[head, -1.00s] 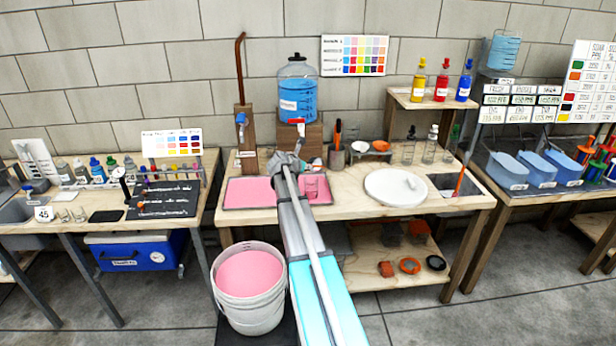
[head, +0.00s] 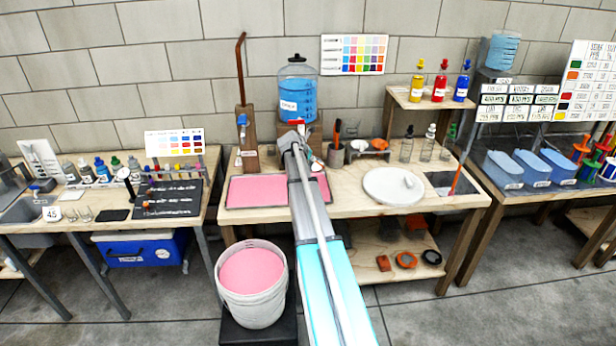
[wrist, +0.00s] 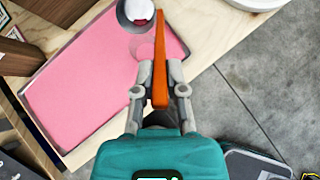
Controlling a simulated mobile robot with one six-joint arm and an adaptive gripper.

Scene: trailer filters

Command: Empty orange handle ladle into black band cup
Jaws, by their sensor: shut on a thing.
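In the wrist view, my gripper (wrist: 160,78) is shut on the orange handle of the ladle (wrist: 159,45). The ladle's round metal bowl (wrist: 124,14) is at the top edge, partly cut off. A white and dark red patch shows inside it; I cannot tell whether that is liquid or reflection. A faint clear round vessel (wrist: 143,45) shows over the pink tray, left of the handle. No black band is visible on it, so I cannot tell whether it is the black band cup. In the head view, my gripper (head: 293,142) is above the back of the tray and the ladle is mostly hidden.
The pink tray (head: 256,190) lies on the wooden bench, with a white bucket (head: 252,306) of pink liquid below. A blue water jug (head: 298,95) stands behind my gripper. A white round board (head: 380,196) and clear bottles (head: 428,150) are to the right.

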